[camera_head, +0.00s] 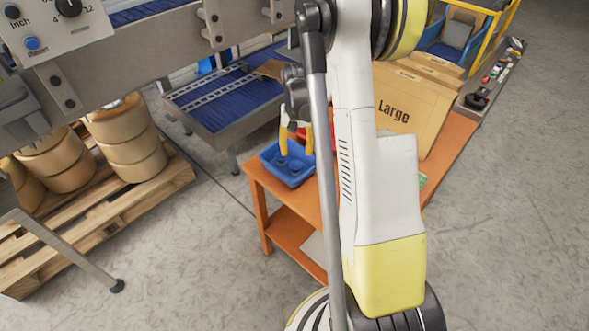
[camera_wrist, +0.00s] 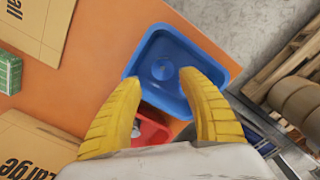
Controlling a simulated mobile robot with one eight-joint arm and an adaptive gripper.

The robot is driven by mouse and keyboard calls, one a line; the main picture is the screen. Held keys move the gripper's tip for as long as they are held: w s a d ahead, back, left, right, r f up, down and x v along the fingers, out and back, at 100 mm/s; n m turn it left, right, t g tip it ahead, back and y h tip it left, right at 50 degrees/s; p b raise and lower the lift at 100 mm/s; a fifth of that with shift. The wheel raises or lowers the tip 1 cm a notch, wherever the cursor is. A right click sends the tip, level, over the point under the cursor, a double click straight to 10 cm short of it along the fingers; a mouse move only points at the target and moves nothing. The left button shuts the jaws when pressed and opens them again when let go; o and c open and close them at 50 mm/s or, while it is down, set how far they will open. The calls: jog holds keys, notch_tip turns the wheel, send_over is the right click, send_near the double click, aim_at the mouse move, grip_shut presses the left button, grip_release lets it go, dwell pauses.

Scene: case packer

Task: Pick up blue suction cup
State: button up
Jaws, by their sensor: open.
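The blue suction cup (camera_wrist: 163,69) lies in a blue bin (camera_wrist: 150,40) in the wrist view. It is round and close in colour to the bin. In the head view the blue bin (camera_head: 274,167) stands on the orange table's near left corner, and dark blue round shapes show inside it. My gripper (camera_head: 296,140) hangs over the bin with its yellow fingers pointing down. In the wrist view my gripper (camera_wrist: 162,100) has its two yellow fingers apart, with nothing between them. The suction cup shows beyond the fingertips, apart from them.
A red bin (camera_wrist: 152,128) sits beside the blue one, partly hidden by my gripper. A wooden pallet (camera_head: 100,215) with tape rolls stands left.

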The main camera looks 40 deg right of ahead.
aim_at(295, 166)
jog(key=f+b, duration=0.2)
jog(key=f, duration=0.2)
jog(key=f+b, duration=0.1)
jog(key=f, duration=0.3)
jog(key=shift+w+a+f+b, duration=0.1)
jog(key=shift+w+f+b, duration=0.1)
jog(key=shift+b, duration=0.15)
jog(key=shift+r, duration=0.1)
jog(key=c, duration=0.8)
